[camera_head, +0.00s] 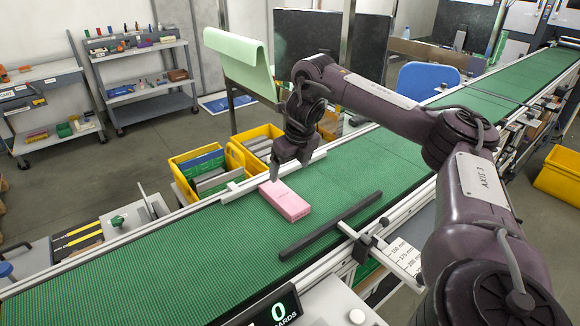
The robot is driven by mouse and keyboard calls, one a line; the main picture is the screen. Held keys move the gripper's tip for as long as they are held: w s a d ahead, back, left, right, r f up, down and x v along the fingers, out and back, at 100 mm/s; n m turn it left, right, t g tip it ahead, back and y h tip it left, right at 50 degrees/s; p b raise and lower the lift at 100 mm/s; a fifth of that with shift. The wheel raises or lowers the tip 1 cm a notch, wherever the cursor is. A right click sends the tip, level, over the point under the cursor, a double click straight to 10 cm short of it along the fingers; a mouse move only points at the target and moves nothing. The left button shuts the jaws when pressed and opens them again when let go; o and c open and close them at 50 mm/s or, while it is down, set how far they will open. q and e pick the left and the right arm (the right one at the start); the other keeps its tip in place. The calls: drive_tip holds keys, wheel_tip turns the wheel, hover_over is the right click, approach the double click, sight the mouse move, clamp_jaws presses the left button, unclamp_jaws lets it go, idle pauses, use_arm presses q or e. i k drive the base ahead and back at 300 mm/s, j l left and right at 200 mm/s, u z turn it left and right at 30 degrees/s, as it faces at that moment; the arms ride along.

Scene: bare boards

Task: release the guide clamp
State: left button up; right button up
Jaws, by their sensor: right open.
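The guide clamp (363,249) is a small dark block with a knob, on the near edge of the green conveyor belt (185,245). It sits where a light bar meets a long black guide rail (328,226) lying across the belt. A light plate with millimetre marks (404,258) extends from it to the right. My right gripper (290,164) is open, pointing down near the far edge of the belt, well away from the clamp. A pink box (286,201) lies on the belt just below the gripper; I cannot tell whether they touch. My left gripper is out of view.
Yellow bins (208,170) stand beyond the belt's far edge. A counter display (274,311) reading 0 stands at the near edge. My right arm covers the right part of the view. The belt left of the pink box is clear. Shelf carts stand at the back left.

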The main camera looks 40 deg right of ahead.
sight(383, 222)
drive_tip(key=k, duration=2)
